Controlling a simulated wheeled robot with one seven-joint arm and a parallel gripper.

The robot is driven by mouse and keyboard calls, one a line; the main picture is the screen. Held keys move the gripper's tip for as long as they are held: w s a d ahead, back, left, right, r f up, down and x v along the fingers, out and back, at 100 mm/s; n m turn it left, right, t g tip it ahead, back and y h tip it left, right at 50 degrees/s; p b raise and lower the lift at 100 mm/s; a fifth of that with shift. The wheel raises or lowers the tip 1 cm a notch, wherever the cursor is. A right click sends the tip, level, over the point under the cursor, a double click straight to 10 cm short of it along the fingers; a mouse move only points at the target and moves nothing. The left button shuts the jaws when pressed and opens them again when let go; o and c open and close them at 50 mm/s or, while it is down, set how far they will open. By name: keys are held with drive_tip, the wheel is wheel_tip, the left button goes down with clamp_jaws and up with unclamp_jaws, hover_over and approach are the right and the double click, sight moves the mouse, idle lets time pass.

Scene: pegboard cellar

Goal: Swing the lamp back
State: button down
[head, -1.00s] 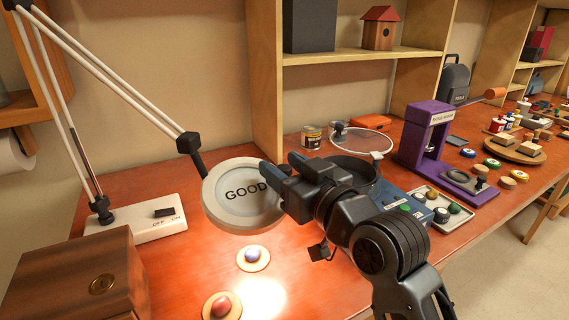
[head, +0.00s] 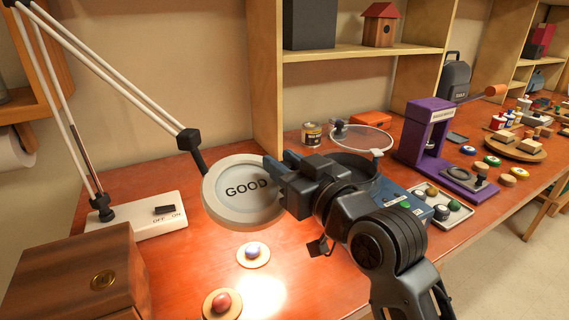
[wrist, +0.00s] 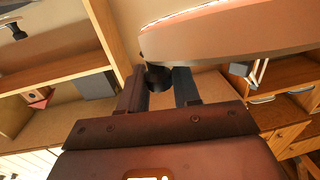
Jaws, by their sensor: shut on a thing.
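The lamp is a white jointed desk lamp with a round ring head (head: 243,219); the word GOOD shows through its middle. Its white arm rises to the upper left from a white base (head: 148,215) with an OFF/ON switch. My gripper (head: 277,170) is at the right rim of the lamp head. In the wrist view my fingers (wrist: 160,85) are shut on a small dark knob (wrist: 157,77) beside the underside of the lamp head (wrist: 230,35). The lamp's light falls on the table below the head.
A wooden box (head: 75,275) stands at the front left. A purple press (head: 425,140) and a tray of buttons (head: 442,208) stand to the right. A shelf (head: 365,54) rises behind.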

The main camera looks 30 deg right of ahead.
drive_tip(key=w+d+n+y+b, duration=0.1)
drive_tip(key=w+d+y+b, duration=0.1)
drive_tip(key=w, duration=0.3)
drive_tip(key=w+d+n+g+y+b, duration=0.1)
drive_tip(key=w+d+n+y+b, duration=0.1)
drive_tip(key=w+b, duration=0.1)
drive_tip(key=shift+w+d+f+y, duration=0.25)
drive_tip(key=shift+w+y, duration=0.15)
drive_tip(key=shift+w, duration=0.5)
drive_tip(key=c, duration=0.9)
unclamp_jaws()
drive_tip(key=shift+r, duration=0.15)
drive_tip(key=shift+c, duration=0.2)
drive_tip(key=shift+d, duration=0.1)
drive_tip(key=shift+s, duration=0.1)
drive_tip(key=b+v, duration=0.1)
drive_tip(key=v, duration=0.6)
drive_tip(key=shift+s, duration=0.3)
drive_tip(key=shift+d, duration=0.1)
drive_tip(key=shift+c, duration=0.2)
